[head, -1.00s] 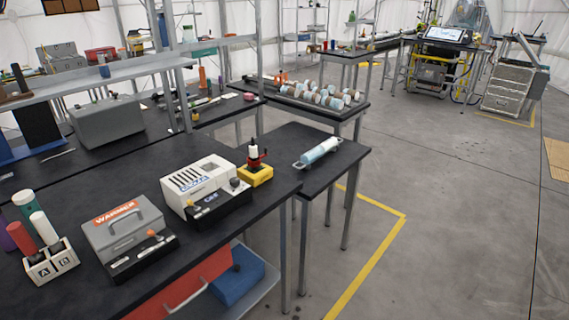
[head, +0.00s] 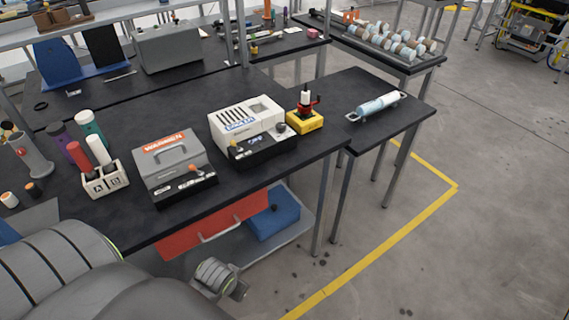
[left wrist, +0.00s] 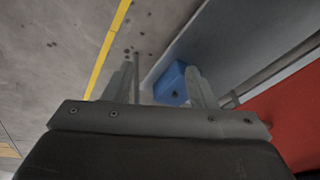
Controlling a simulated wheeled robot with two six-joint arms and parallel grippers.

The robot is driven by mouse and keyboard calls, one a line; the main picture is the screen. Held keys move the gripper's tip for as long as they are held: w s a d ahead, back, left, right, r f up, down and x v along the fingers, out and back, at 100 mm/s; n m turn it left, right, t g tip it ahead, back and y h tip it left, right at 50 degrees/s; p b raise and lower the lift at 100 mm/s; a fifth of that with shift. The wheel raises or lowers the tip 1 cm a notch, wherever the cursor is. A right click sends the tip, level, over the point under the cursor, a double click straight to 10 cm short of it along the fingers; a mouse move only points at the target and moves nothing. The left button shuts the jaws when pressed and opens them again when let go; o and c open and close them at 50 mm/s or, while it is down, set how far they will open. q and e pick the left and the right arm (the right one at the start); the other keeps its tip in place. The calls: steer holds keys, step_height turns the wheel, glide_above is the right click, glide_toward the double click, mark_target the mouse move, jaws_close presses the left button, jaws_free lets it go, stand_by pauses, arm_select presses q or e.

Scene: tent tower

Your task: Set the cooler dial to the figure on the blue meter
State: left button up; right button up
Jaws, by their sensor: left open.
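The cooler (head: 248,118) is a white box with a slotted top and a blue label, standing on the black bench. A small dark round knob (head: 282,128) is at its front right corner; its setting is too small to read. A black front panel (head: 262,149) carries a small blue-lit display, unreadable here. I cannot make out a separate blue meter. My left gripper (left wrist: 163,88) is open and empty in the left wrist view, with floor and a lower shelf beyond it. It is low in front of the bench, apart from the cooler. My right gripper is not in view.
A grey warmer (head: 174,165) stands left of the cooler, and a yellow-based device (head: 305,121) right of it. A white holder (head: 105,180) with tubes is farther left. A red drawer (head: 213,224) and blue box (head: 272,220) are below. Floor at right is clear.

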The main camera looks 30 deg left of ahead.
arm_select(q)
steer(key=w+r, duration=0.6)
steer(key=r, duration=0.2)
steer(key=n+y, duration=0.2)
steer(key=n, duration=0.6)
glide_toward(281, 125)
steer(key=p+x, duration=0.2)
steer(key=x, duration=0.4)
steer(key=shift+f+p, duration=0.2)
steer(key=shift+p, duration=0.15)
steer(key=shift+x, duration=1)
